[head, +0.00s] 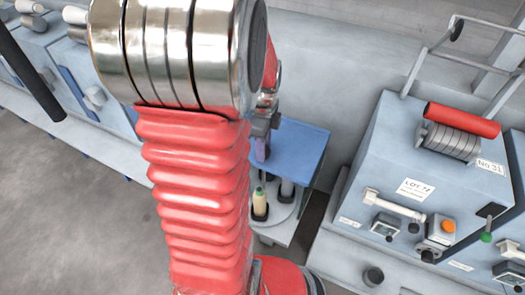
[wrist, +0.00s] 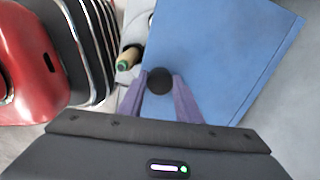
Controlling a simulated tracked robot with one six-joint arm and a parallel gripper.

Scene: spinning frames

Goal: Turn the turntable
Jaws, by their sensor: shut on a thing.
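My gripper (wrist: 160,85) shows in the wrist view with its two purple fingers closed around a round black knob (wrist: 159,79). What the knob joins below is hidden. In the head view my gripper (head: 262,149) is mostly hidden behind my arm, at the edge of the blue panel. The turntable (head: 283,218) is a grey plate under the blue panel. It carries a cream bobbin with a green top (head: 259,200) and a paler bobbin (head: 286,190), each in a dark holder. In the wrist view the cream bobbin (wrist: 128,58) lies just left of the fingers.
The blue panel (head: 300,148) covers part of the turntable. At right stands a grey machine (head: 385,150) with a red roller (head: 462,119), levers and an orange button (head: 448,226). More machines line the left. Grey floor (head: 75,190) is open at the lower left.

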